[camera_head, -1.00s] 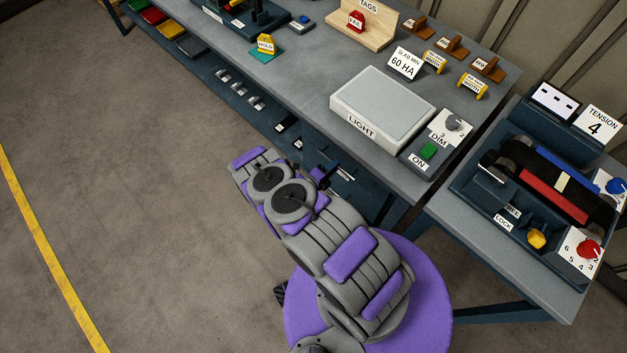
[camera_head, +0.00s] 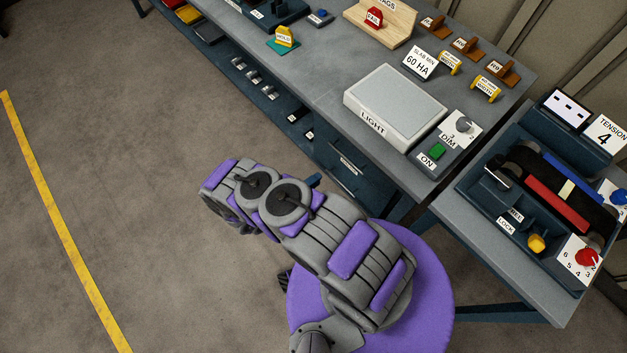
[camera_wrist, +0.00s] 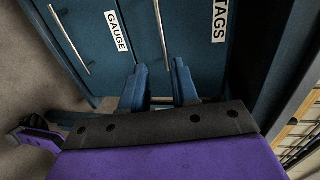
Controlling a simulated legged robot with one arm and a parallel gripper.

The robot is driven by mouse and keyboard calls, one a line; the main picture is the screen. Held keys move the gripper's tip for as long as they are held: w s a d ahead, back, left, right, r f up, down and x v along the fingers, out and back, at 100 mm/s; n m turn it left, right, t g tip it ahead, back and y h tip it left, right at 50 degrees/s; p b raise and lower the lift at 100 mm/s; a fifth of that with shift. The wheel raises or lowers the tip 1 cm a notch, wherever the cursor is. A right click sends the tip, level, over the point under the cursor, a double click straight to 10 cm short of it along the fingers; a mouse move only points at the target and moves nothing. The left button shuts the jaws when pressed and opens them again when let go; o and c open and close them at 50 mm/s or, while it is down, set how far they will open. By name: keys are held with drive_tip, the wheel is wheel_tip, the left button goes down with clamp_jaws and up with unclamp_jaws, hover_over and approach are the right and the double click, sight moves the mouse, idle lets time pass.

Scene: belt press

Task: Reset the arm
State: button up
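My arm (camera_head: 352,250), grey with purple pads, is folded in front of the bench in the head view. It bends at two round joints, with its outer bend pointing left over open floor. My gripper (camera_wrist: 158,68) shows in the wrist view as two blue fingers set apart, with nothing between them. It is open and faces blue drawer fronts with metal handles, labelled GAUGE (camera_wrist: 118,31) and TAGS (camera_wrist: 219,20). How far the fingertips are from the drawers I cannot tell. In the head view the fingers are not clearly seen.
The grey bench (camera_head: 325,60) carries a light box (camera_head: 395,103), a SLAB MIN 60 HA sign (camera_head: 420,62) and a yellow HOLD tag (camera_head: 285,37). A side table at right holds the belt press (camera_head: 545,200). Floor at left is clear, with a yellow line (camera_head: 62,225).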

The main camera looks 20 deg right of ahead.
idle(0.4)
drive_tip(key=w+a+r+n+t+y, duration=0.1)
drive_tip(key=w+a+r+n+y, duration=0.1)
drive_tip(key=w+a+r+y, duration=0.3)
drive_tip(key=w+a+r+n+y, duration=0.1)
drive_tip(key=w+a+r+n, duration=0.15)
drive_tip(key=w, duration=0.55)
drive_tip(key=w+a+r+n+t+y, duration=0.1)
drive_tip(key=w+a+r+n+y, duration=0.15)
drive_tip(key=w+a, duration=0.3)
drive_tip(key=a+r+n+y, duration=0.4)
drive_tip(key=r, duration=0.6)
drive_tip(key=a+r+n+y, duration=0.3)
drive_tip(key=a+r+n, duration=0.1)
drive_tip(key=r, duration=0.7)
drive_tip(key=s+d+r+n+g+y, duration=0.2)
drive_tip(key=s+r+n+g, duration=0.2)
drive_tip(key=s+r+n, duration=0.8)
drive_tip(key=s+d+r+n+g+h, duration=0.1)
drive_tip(key=s+d+r, duration=0.2)
drive_tip(key=s, duration=0.7)
drive_tip(key=s+d+r+n+g, duration=0.2)
drive_tip(key=s+d, duration=0.3)
drive_tip(key=s, duration=0.6)
drive_tip(key=s+d+r+n+g+h, duration=0.1)
drive_tip(key=s+d+r, duration=0.3)
drive_tip(key=s, duration=0.7)
drive_tip(key=shift+d+n+g+h, duration=0.3)
drive_tip(key=shift+n+h, duration=0.05)
drive_tip(key=shift+n, duration=0.35)
